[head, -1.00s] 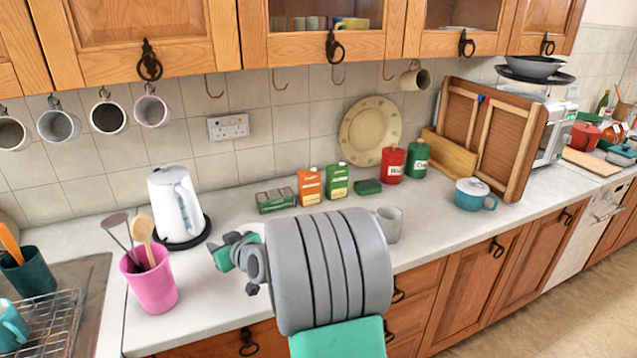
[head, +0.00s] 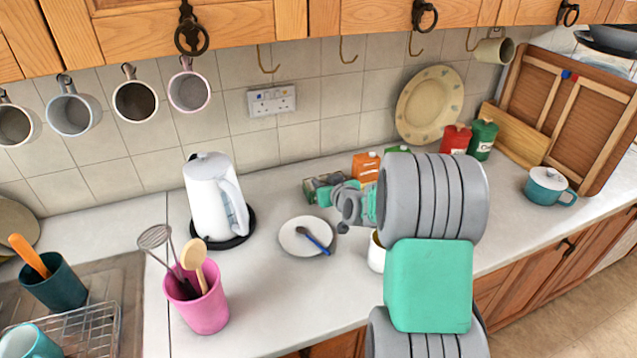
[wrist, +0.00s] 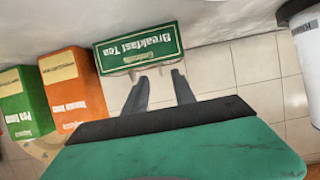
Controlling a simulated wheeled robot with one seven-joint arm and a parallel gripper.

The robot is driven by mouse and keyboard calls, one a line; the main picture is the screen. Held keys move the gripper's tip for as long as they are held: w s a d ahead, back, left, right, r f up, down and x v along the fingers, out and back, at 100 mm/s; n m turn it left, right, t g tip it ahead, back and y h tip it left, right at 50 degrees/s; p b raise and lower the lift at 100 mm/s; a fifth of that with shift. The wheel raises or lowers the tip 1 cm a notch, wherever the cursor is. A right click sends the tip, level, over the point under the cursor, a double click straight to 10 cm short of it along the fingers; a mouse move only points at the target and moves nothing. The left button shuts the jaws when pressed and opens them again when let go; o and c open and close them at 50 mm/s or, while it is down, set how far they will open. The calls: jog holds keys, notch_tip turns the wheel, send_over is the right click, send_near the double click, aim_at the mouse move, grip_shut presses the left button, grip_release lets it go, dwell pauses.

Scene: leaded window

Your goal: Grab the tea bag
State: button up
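A green box lettered "Breakfast Tea" (wrist: 138,48) appears upside down in the wrist view. In the head view, the small green box (head: 312,192) stands against the back of the counter, partly covered by my gripper. In the head view my gripper (head: 335,190) is in front of the box.
An orange carton (wrist: 73,88) and a green carton (wrist: 22,102) stand beside the tea box. A white kettle (head: 212,195) is on the other side. A saucer with a blue spoon (head: 307,236) and a partly hidden mug (head: 376,256) are nearer the front.

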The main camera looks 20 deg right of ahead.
jog(key=shift+x, duration=1.1)
jog(key=shift+c, duration=0.3)
grip_shut()
